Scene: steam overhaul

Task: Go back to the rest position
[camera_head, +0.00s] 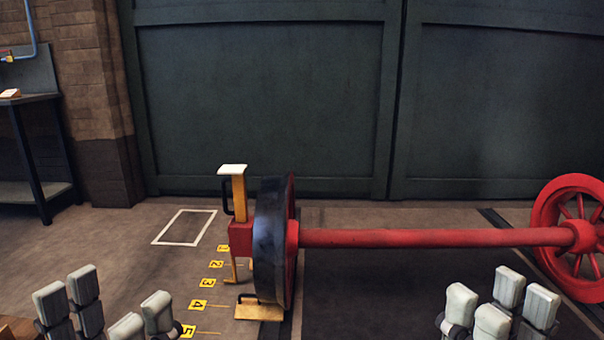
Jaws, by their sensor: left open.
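My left gripper (104,304) is at the bottom left of the head view. Its pale finger pads stand well apart, with nothing between them. My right gripper (500,304) is at the bottom right, with its pale pads apart and no object seen between them. Both grippers are low in the view, in front of the red wheelset axle (420,237), and appear clear of it. The lower parts of both grippers are cut off by the picture edge.
A dark-rimmed wheel (270,245) and a red spoked wheel (548,225) end the axle. A yellow-and-red stand with a white top (233,169) is beside the dark wheel. Yellow number markers (207,282) and a white floor outline (185,227) lie left. A bench (35,97) stands far left.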

